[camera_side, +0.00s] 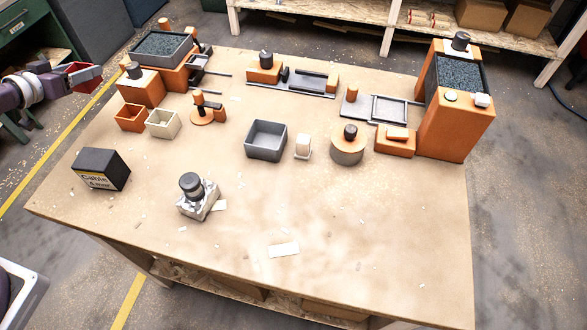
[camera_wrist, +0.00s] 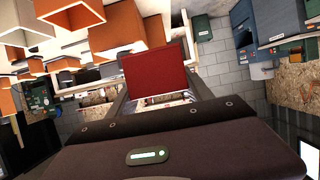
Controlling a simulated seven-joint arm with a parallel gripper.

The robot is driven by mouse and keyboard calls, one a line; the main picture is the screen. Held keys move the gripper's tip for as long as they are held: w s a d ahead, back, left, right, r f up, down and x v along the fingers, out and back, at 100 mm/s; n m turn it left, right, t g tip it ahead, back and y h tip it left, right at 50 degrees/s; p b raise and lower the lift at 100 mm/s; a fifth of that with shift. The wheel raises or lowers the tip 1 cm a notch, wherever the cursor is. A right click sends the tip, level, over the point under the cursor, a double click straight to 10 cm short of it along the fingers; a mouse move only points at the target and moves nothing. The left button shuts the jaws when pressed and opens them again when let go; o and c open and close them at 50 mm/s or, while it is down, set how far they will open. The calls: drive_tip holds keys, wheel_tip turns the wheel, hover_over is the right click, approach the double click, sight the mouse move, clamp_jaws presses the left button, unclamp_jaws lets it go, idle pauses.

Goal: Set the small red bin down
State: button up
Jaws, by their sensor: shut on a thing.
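The small red bin (camera_side: 82,78) is held at the end of my arm, at the upper left of the side view. My gripper (camera_side: 84,74) is shut on it and holds it out past the table's left edge, apart from the table. In the wrist view the red bin (camera_wrist: 157,74) shows between the two fingers of my gripper (camera_wrist: 160,85). The inside of the bin cannot be made out.
The table (camera_side: 350,235) has free room at its front and middle. An orange bin (camera_side: 130,118), a cream bin (camera_side: 163,124) and a grey bin (camera_side: 265,140) stand on it. A dark box (camera_side: 101,169) is near the left edge. Orange machines stand along the back.

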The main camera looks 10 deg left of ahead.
wheel_tip(320, 180, up, 4)
drive_tip(key=shift+f, duration=0.15)
drive_tip(key=w+d+m+g+h, duration=0.1)
drive_tip(key=w+d+m+h, duration=0.25)
drive_tip(key=d, duration=1.45)
drive_tip(key=w+d+m+g+h, duration=0.2)
drive_tip(key=d+m+h, duration=0.25)
drive_tip(key=d, duration=1.35)
drive_tip(key=s+d+m+g+h, duration=0.2)
drive_tip(key=s+d, duration=0.4)
drive_tip(key=d, duration=0.4)
drive_tip(key=s+d+m+g+h, duration=0.15)
drive_tip(key=s+d, duration=0.35)
drive_tip(key=d, duration=0.6)
drive_tip(key=s+d+m+g+h, duration=0.1)
drive_tip(key=s+d+m+g, duration=0.1)
drive_tip(key=s+d, duration=0.6)
drive_tip(key=f, duration=0.5)
drive_tip(key=w+d+f, duration=0.1)
drive_tip(key=f, duration=0.4)
drive_tip(key=d+f, duration=0.1)
drive_tip(key=f, duration=0.4)
drive_tip(key=shift+w+d+f, duration=0.25)
drive_tip(key=shift+w, duration=0.15)
drive_tip(key=shift+f, duration=0.1)
drive_tip(key=o, duration=1.3)
